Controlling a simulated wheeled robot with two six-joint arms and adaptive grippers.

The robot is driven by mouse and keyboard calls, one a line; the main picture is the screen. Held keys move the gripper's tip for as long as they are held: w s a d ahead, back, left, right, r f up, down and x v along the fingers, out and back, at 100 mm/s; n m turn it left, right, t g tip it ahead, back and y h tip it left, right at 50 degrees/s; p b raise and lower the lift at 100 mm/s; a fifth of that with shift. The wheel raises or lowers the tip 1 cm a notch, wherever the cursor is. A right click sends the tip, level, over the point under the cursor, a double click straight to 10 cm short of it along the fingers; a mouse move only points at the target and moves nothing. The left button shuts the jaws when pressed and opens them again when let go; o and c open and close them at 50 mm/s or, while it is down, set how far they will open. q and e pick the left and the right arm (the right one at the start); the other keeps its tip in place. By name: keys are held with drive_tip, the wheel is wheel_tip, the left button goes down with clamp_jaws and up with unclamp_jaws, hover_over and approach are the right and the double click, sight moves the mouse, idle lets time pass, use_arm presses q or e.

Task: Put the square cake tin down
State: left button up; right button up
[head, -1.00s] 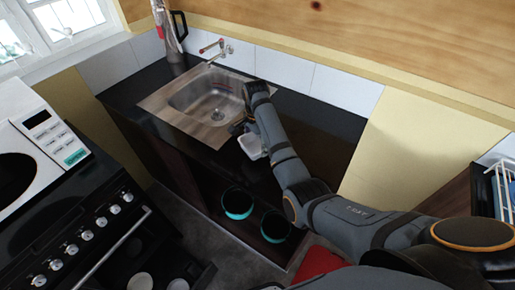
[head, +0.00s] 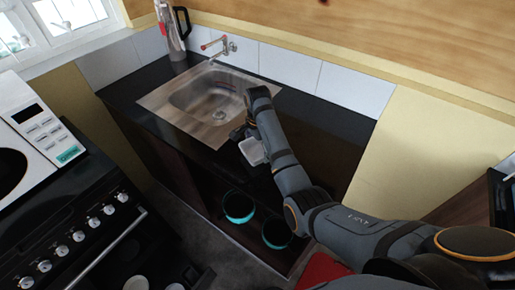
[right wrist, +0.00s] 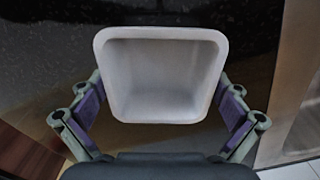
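The square cake tin (head: 251,151) is a small white, open-topped tin with rounded corners. My right gripper (head: 240,133) is at it, near the front edge of the black counter (head: 318,117), just in front of the sink. In the right wrist view the tin (right wrist: 163,75) sits between the two fingers, one against each side, and looks empty. I cannot tell whether its base touches the counter. My left gripper is out of view.
The steel sink (head: 205,98) with its tap (head: 222,46) lies behind the tin. Dark counter is free to the right of my forearm. Two black and teal pots (head: 238,207) (head: 276,232) stand on a shelf below. A stove (head: 90,215) and microwave (head: 35,130) are at left.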

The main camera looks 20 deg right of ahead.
sight(257, 153)
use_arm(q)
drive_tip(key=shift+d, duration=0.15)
use_arm(e)
drive_tip(key=shift+a, duration=0.1)
drive_tip(key=shift+r, duration=0.2)
wheel_tip(257, 153, up, 3)
drive_tip(key=shift+w+b, duration=0.1)
drive_tip(key=shift+b, duration=0.25)
use_arm(q)
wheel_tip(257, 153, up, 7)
drive_tip(key=p, duration=0.7)
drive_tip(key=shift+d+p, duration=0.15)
drive_tip(key=shift+p, duration=0.25)
use_arm(e)
wheel_tip(257, 153, up, 9)
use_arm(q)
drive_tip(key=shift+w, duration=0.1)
